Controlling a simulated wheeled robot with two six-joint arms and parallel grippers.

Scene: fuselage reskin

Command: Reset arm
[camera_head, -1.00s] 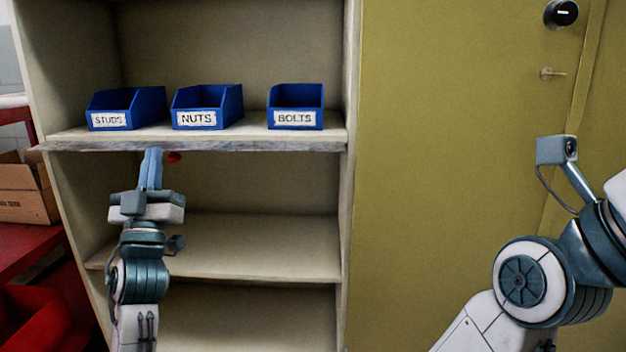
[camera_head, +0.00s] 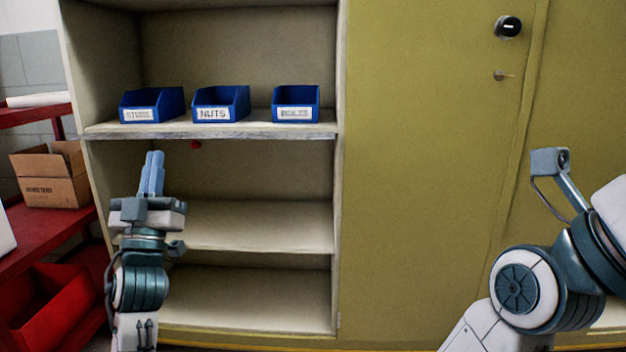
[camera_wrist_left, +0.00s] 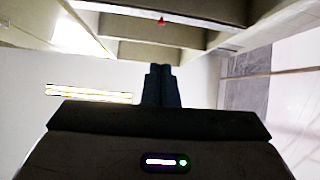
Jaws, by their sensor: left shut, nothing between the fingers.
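My left gripper (camera_head: 152,172) points upward in front of the shelf unit, below the height of its top visible shelf board. Its two blue fingers are together with nothing between them. The same fingers show in the left wrist view (camera_wrist_left: 161,84), shut and empty, with the shelves beyond them. My right arm comes in at the right of the head view. The right gripper's fingers are outside the picture.
Blue bins labelled STUDS (camera_head: 152,105), NUTS (camera_head: 221,103) and BOLTS (camera_head: 296,103) stand on the upper shelf (camera_head: 265,131). Lower shelves look empty. A yellow cabinet door (camera_head: 420,170) is at right. A red rack (camera_head: 75,253) with a cardboard box (camera_head: 50,178) is at left.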

